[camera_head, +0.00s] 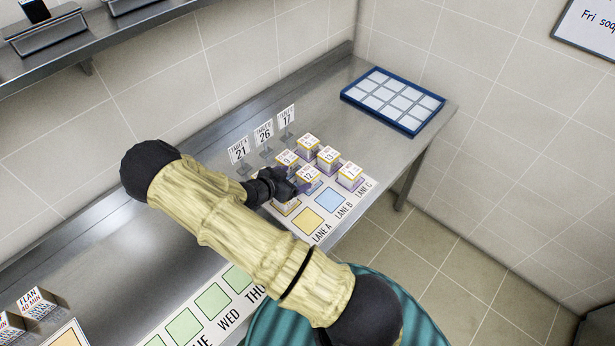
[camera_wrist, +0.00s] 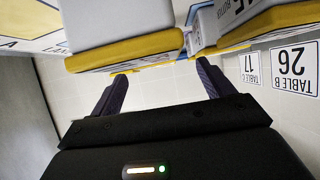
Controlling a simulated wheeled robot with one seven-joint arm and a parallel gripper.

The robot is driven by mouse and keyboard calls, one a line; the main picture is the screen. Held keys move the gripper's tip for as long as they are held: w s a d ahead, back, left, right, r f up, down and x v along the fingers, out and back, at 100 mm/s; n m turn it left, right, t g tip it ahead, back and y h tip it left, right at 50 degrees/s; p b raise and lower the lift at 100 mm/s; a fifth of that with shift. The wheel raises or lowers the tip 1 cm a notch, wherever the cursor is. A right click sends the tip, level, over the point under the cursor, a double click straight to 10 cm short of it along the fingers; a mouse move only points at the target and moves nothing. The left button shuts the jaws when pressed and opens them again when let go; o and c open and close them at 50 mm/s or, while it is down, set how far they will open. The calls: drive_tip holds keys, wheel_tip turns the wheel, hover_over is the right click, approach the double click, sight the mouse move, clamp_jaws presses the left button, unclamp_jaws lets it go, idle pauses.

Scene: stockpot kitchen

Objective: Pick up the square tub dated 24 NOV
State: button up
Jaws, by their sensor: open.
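Several small square tubs with white printed tops and yellow bands stand grouped on the counter in the head view, among them a front middle tub (camera_head: 309,178), a right tub (camera_head: 350,176) and a back tub (camera_head: 308,145). Their small dates are not legible, so I cannot tell which is dated 24 NOV. My gripper (camera_head: 291,184) is at the left of the group, partly hiding a front left tub (camera_head: 287,208). In the wrist view my gripper (camera_wrist: 160,84) is open, with a yellow-edged grey tub (camera_wrist: 124,45) just beyond the fingertips; I cannot tell whether they touch.
A lane mat (camera_head: 348,213) with yellow and blue squares lies in front of the tubs. Table cards (camera_head: 264,134) stand behind them. A blue-framed tray (camera_head: 393,101) lies at the far right. A strip with green squares (camera_head: 213,302) and flan boxes (camera_head: 38,302) are at left.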

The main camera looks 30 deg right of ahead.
sight(305, 175)
drive_tip(key=shift+d+p, duration=0.35)
drive_tip(key=shift+d, duration=0.1)
drive_tip(key=x, duration=0.1)
drive_tip(key=p+x, duration=0.2)
drive_tip(key=x, duration=0.1)
drive_tip(key=shift+s+d+r, duration=0.1)
drive_tip(key=shift+s+r, duration=0.05)
drive_tip(key=shift+s, duration=0.15)
drive_tip(key=shift+w+d+f, duration=0.15)
drive_tip(key=shift+d+f, duration=0.05)
drive_tip(key=shift+f, duration=0.05)
drive_tip(key=c, duration=1.1)
